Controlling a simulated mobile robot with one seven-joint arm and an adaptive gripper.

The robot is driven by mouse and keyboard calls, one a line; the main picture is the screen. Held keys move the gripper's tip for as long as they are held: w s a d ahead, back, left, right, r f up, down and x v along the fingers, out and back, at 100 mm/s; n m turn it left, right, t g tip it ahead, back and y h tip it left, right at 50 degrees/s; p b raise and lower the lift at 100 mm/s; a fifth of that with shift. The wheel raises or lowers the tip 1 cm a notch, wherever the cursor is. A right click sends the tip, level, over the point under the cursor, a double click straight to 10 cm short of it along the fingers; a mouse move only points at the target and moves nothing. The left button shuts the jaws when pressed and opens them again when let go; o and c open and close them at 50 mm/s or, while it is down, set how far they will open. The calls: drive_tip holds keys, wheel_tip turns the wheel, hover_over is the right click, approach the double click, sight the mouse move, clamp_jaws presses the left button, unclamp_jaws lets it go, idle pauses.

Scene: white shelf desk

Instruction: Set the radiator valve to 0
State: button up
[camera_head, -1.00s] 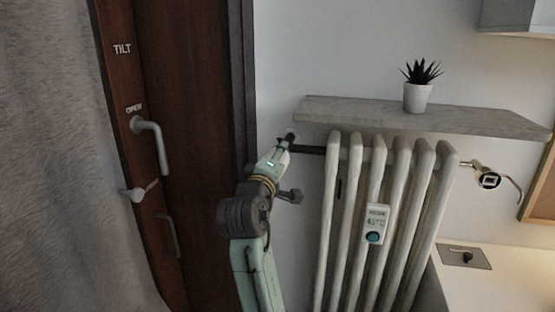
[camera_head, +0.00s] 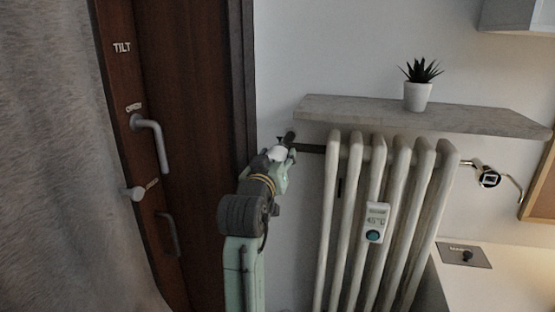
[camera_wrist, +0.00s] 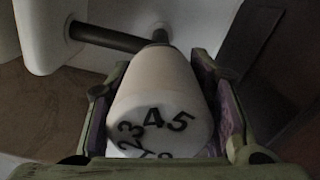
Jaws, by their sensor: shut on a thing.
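The radiator valve (camera_wrist: 160,95) is a white, tapered knob with black numerals on its end face. In the wrist view 2, 3, 4 and 5 show, with 4 and 5 upper right and the lower marks cut off by my gripper body. My gripper (camera_wrist: 157,82) has one finger on each side of the knob and is shut on it. In the head view my gripper (camera_head: 282,150) is at the radiator's upper left, by the dark pipe. The knob's numerals cannot be read there. The ribbed white radiator (camera_head: 385,205) stands right of my arm.
A grey shelf (camera_head: 460,118) with a potted plant (camera_head: 417,97) is above the radiator. A small meter (camera_head: 376,222) is on its ribs. A brown door (camera_head: 190,120) with a handle (camera_head: 150,128) is close on the left. Bare wall lies between door and radiator.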

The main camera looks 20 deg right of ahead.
drive_tip(key=m, duration=0.5)
drive_tip(key=shift+f+b, duration=0.1)
drive_tip(key=shift+b, duration=0.3)
idle(0.4)
drive_tip(key=o, duration=1.1)
drive_tip(key=shift+o, duration=0.2)
drive_tip(key=v, duration=1.2)
